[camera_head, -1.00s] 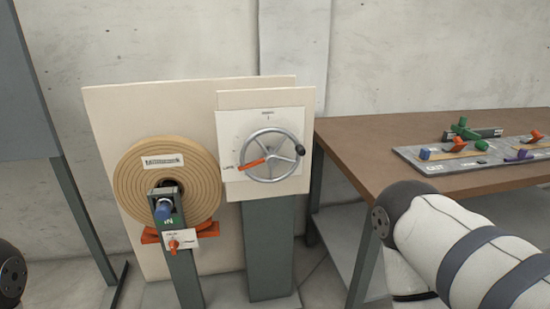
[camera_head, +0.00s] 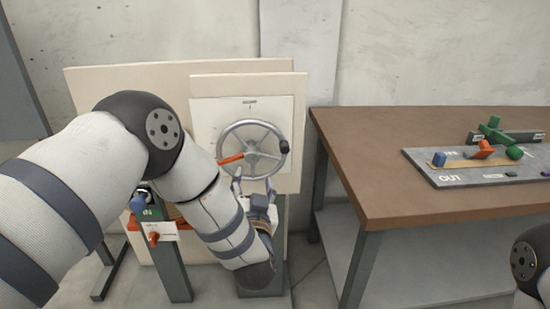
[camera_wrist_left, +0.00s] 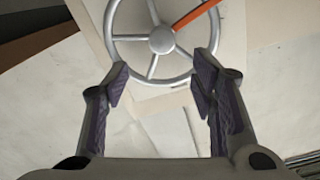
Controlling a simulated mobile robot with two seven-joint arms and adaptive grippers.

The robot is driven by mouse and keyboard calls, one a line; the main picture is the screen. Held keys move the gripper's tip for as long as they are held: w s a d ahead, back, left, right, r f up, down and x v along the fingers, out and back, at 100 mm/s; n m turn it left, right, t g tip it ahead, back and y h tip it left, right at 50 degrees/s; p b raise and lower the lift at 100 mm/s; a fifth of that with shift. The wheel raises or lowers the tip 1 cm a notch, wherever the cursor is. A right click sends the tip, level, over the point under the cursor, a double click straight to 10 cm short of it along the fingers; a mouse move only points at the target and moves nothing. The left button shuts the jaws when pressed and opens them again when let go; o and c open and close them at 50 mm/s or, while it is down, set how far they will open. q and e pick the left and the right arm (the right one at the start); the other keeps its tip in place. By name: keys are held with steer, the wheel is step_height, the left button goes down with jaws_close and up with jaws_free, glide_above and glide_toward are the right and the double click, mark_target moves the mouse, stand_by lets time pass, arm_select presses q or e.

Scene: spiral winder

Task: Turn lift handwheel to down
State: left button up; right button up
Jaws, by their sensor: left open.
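The lift handwheel (camera_head: 252,150) is a grey metal wheel with spokes, a dark knob (camera_head: 284,147) on its right rim and an orange pointer (camera_head: 231,159) toward the left. It is mounted on a pale square plate on a board. My left gripper (camera_head: 253,184) is open just below and in front of the wheel. In the left wrist view the wheel (camera_wrist_left: 162,40) lies beyond the open, empty fingers (camera_wrist_left: 160,82), with its lower rim between the fingertips. I cannot tell whether they touch it. The plate's left-hand lettering is hidden by my arm or too small. My right gripper is not seen.
A brown table (camera_head: 400,200) stands at right, bearing a grey panel (camera_head: 455,175) marked OUT with coloured handles. The tape roll is mostly hidden behind the arm.

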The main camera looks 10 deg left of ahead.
mark_target(251, 159)
arm_select(q)
steer(key=x, duration=0.3)
steer(key=b+x, duration=0.1)
steer(key=x, duration=0.6)
steer(key=shift+a+f+b, duration=0.3)
steer(key=shift+f+b, duration=0.05)
steer(key=shift+f, duration=0.05)
steer(key=shift+w+r, duration=0.15)
steer(key=shift+w, duration=0.15)
jaws_close()
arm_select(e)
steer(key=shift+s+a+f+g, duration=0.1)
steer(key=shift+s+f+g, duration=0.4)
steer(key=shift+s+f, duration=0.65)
